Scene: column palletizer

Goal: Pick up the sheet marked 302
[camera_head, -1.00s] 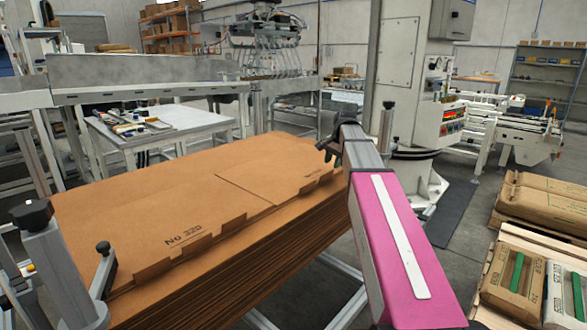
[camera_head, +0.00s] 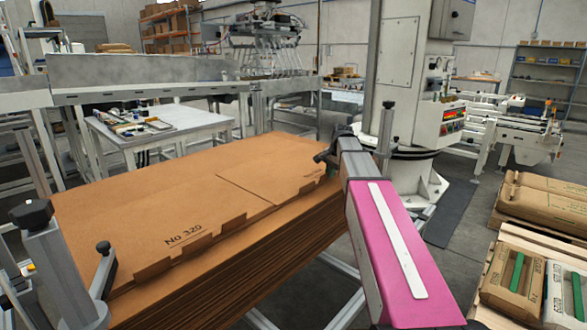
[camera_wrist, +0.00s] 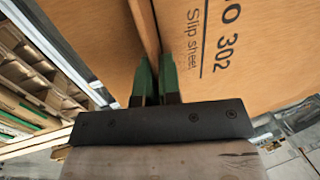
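The brown sheet marked 302 (camera_wrist: 240,45) fills the right of the wrist view, with "Slip sheet" printed beside the number. My gripper (camera_wrist: 156,62) has its two green fingers close together at an edge or fold of brown board, with a narrow gap between them. I cannot tell whether they press on it. In the head view my gripper (camera_head: 325,160) is at the far right corner of a sheet stack, by a small unreadable print. A sheet marked "No 320" (camera_head: 160,200) lies on the stack's near left, with cut tabs along its front edge.
Metal posts with black knobs (camera_head: 32,215) stand at the stack's near left corner, and a thin post (camera_head: 386,125) stands behind my arm. Bags on a pallet (camera_head: 515,280) are at the right. A white table (camera_head: 190,118) is behind.

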